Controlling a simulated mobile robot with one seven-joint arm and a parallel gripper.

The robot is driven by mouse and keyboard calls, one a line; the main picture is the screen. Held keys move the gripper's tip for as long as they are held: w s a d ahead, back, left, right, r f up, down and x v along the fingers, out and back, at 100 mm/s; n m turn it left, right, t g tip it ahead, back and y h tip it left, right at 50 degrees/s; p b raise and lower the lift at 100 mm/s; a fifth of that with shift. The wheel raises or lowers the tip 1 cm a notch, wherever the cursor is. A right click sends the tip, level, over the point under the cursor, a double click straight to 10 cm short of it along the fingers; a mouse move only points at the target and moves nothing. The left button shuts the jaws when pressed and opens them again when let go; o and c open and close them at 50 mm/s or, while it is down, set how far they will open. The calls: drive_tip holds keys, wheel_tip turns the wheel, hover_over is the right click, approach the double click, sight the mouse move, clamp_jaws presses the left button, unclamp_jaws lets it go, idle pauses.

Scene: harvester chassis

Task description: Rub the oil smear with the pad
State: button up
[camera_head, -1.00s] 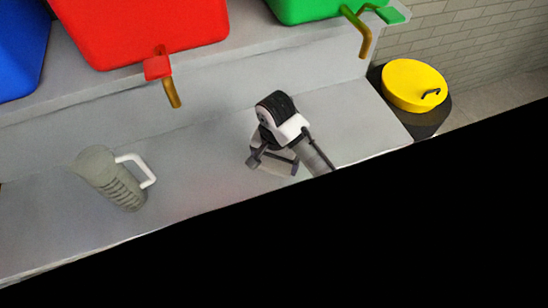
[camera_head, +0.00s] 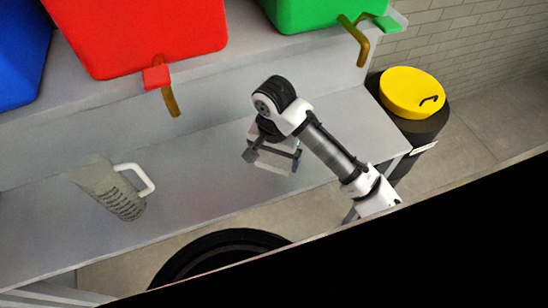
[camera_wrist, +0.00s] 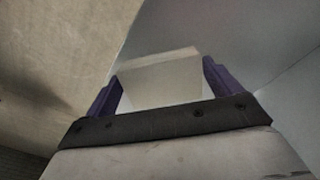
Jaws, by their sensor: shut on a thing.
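My gripper (camera_head: 272,160) is over the grey bench (camera_head: 205,190), near its front edge. It is shut on the pad (camera_wrist: 160,82), a pale block between the two purple fingers in the wrist view. The pad (camera_head: 275,163) also shows below the gripper in the head view. I cannot tell whether the pad touches the bench. I cannot make out an oil smear in either view.
Red (camera_head: 140,35), green (camera_head: 315,12) and blue (camera_head: 18,50) containers stand on the ledge behind. A yellow-lidded drum (camera_head: 412,92) is at the right. Black covers the lower right.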

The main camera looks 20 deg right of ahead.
drive_tip(key=shift+r, duration=0.1)
drive_tip(key=shift+r, duration=1.4)
